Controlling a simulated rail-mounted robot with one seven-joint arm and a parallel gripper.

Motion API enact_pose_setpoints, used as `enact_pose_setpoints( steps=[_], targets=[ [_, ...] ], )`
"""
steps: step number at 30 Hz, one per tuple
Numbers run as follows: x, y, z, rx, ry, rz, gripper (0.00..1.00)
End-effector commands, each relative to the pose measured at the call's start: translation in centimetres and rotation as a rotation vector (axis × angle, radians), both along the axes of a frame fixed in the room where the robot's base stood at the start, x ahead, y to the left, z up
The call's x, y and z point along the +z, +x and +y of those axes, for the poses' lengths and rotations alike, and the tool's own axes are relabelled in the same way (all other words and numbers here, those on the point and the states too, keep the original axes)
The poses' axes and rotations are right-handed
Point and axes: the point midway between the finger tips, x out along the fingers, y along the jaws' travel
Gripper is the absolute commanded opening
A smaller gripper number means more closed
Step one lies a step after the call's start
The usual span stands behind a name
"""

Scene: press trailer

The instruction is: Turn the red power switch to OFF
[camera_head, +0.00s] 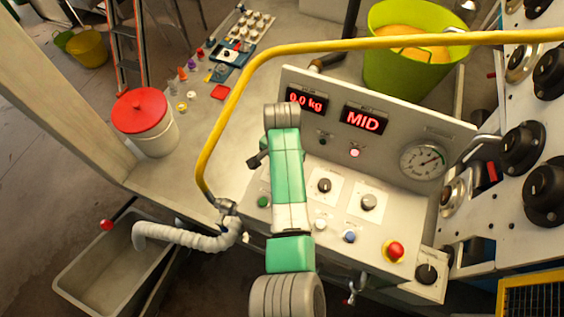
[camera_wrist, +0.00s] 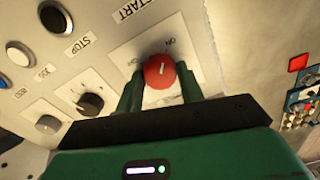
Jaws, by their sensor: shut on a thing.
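The red power switch (camera_wrist: 159,72) is a round red knob on a pale label plate (camera_wrist: 128,60) in the wrist view. A short white mark on its face points nearly straight up in the picture, leaning slightly. In the head view my green and white arm reaches over the control panel (camera_head: 330,225) and hides the switch.

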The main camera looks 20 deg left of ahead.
Motion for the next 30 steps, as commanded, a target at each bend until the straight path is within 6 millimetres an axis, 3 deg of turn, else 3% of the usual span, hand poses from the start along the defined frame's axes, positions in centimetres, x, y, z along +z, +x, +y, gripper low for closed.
enact_pose_setpoints(
  steps=[30],
  targets=[
    [0.19,0.00,0.04,0.950,0.000,-0.001,0.15]
  ],
)
